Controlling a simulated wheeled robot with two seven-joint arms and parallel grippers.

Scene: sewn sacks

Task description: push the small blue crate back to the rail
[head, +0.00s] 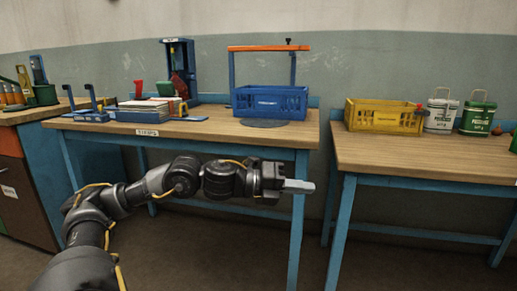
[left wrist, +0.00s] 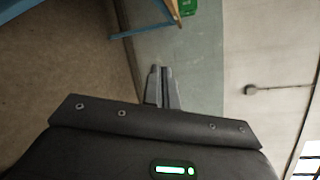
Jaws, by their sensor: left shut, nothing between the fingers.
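The small blue crate (head: 269,103) sits upright on the wooden top of the left table (head: 215,134), near its right end. A low blue strip (head: 313,101) shows at the table's back edge, just right of the crate; I cannot tell whether the crate touches it. My left gripper (head: 299,186) is shut and empty, in front of the table and below its top, apart from the crate. Its closed fingers also show in the left wrist view (left wrist: 162,88). The crate does not show in the left wrist view. My right gripper is not in view.
A blue frame with an orange bar (head: 269,48) stands at the crate. A dark round mat (head: 264,123) lies in front of it. Left are papers (head: 148,107) and blue fixtures. The right table holds a yellow crate (head: 384,117) and two tins (head: 440,112). A gap separates the tables.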

